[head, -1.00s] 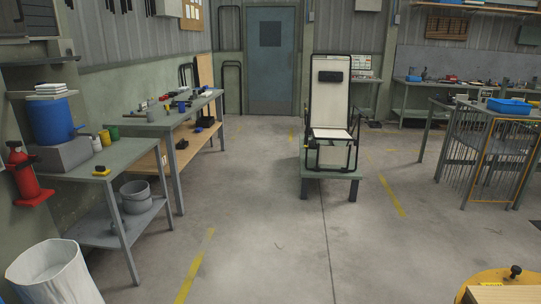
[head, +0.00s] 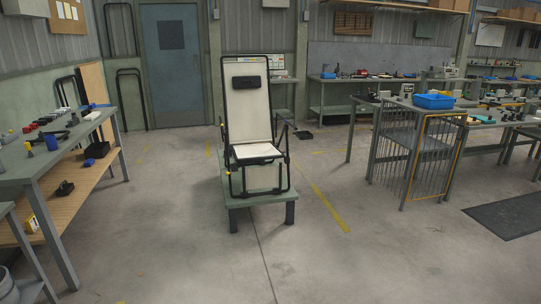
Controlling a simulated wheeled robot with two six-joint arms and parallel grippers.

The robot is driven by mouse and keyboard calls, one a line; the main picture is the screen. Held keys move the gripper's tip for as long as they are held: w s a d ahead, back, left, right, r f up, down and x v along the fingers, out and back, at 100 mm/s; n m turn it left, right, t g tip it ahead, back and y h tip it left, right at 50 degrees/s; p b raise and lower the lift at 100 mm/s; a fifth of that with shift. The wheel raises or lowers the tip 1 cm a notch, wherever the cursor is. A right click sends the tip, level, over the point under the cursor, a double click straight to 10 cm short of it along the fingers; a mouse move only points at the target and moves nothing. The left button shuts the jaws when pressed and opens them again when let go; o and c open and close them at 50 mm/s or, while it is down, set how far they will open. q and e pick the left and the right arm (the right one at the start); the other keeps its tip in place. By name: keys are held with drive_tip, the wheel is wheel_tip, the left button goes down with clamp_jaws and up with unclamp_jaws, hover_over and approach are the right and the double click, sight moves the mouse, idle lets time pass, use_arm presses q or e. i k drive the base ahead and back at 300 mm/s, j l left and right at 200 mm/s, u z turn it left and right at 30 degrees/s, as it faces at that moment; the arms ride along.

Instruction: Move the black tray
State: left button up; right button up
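No thing is clearly recognisable as the black tray. Black open bins sit on the lower wooden shelf of the left workbench, one nearer (head: 65,188) and one farther back (head: 93,161). The folding lounger (head: 251,117), with a cream seat and back, black frame and black head pad, stands upright on a low green platform (head: 262,199). Neither of my grippers is in view.
The left workbench (head: 60,145) holds tools and small parts. At the right are a wire cage (head: 400,158), a blue bin (head: 434,101) on a bench, and a dark floor mat (head: 508,215). The concrete floor in front of the platform is clear.

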sight(302, 135)
drive_tip(key=i+z, duration=0.3)
drive_tip(key=i, duration=0.6)
drive_tip(key=i+j+z, duration=0.1)
drive_tip(key=i+z, duration=0.15)
drive_tip(key=i, duration=0.65)
drive_tip(key=i+z, duration=0.1)
drive_tip(key=i, duration=0.85)
drive_tip(key=i+j+z, duration=0.1)
drive_tip(key=i, duration=0.85)
